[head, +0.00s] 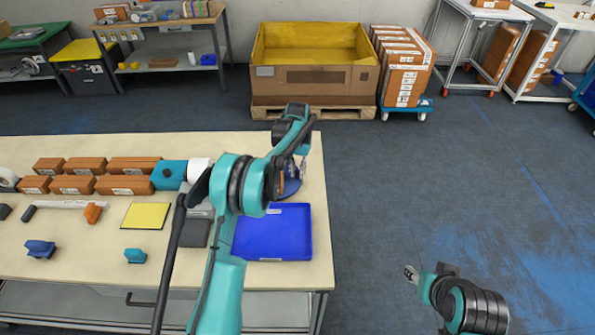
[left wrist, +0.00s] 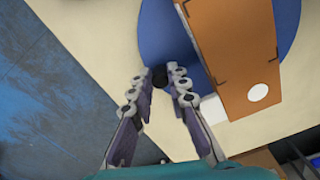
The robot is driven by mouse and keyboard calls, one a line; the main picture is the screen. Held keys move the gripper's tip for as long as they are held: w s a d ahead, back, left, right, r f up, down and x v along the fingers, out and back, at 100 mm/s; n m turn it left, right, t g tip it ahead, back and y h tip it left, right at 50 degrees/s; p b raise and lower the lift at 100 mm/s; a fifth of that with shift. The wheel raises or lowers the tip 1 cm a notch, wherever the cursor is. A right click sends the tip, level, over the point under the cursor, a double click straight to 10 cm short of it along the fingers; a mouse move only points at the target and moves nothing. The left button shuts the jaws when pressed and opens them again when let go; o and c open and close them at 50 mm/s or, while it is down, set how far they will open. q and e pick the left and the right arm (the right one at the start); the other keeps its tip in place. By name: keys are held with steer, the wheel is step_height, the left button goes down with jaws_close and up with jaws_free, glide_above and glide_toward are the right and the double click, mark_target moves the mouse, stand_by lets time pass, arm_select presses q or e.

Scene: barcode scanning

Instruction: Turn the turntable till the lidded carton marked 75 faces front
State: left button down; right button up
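The blue round turntable (left wrist: 160,35) shows in the left wrist view, and its edge shows at the table's right end in the head view (head: 291,188). A brown carton (left wrist: 235,45) with a white round spot stands on it; no number is readable. My left gripper (left wrist: 161,73) is over the turntable beside the carton. Its fingers are apart, with a small dark knob (left wrist: 159,79) between the tips; contact is unclear. In the head view my left gripper (head: 301,167) and arm hide most of the turntable. My right gripper (head: 410,273) hangs off the table, its opening unclear.
A blue tray (head: 285,235) lies just in front of the turntable. Several brown boxes (head: 92,185), a yellow pad (head: 146,215) and small tools lie on the table's left. The floor right of the table is clear.

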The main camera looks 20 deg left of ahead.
mark_target(281, 184)
arm_select(q)
steer(key=shift+s+m, duration=0.2)
steer(key=shift+m, duration=0.1)
steer(key=shift+s+d+m, duration=0.1)
steer(key=shift+s+m, duration=1.35)
steer(key=shift+m, duration=0.55)
steer(key=shift+s+a+m+b, duration=0.2)
steer(key=shift+s+m, duration=0.2)
steer(key=shift+m, duration=0.2)
steer(key=shift+s+a+m+b, duration=0.15)
steer(key=shift+s+m, duration=0.25)
steer(key=shift+m, duration=0.2)
steer(key=shift+s+a+m, duration=0.3)
steer(key=shift+s+m, duration=0.45)
steer(key=shift+m, duration=0.45)
steer(key=shift+s+a+m, duration=0.55)
steer(key=shift+m, duration=0.5)
steer(key=shift+s+a+m, duration=0.5)
steer(key=shift+s+m, duration=0.05)
steer(key=shift+m, duration=0.5)
steer(key=shift+s+a+m+b, duration=0.25)
steer(key=shift+a+m, duration=0.35)
steer(key=shift+m, duration=0.4)
steer(key=shift+s+a+m+b, duration=0.1)
steer(key=shift+s+a+m, duration=0.25)
steer(key=shift+a+m, duration=0.45)
steer(key=shift+m, duration=0.4)
steer(key=c, duration=1.5)
jaws_free()
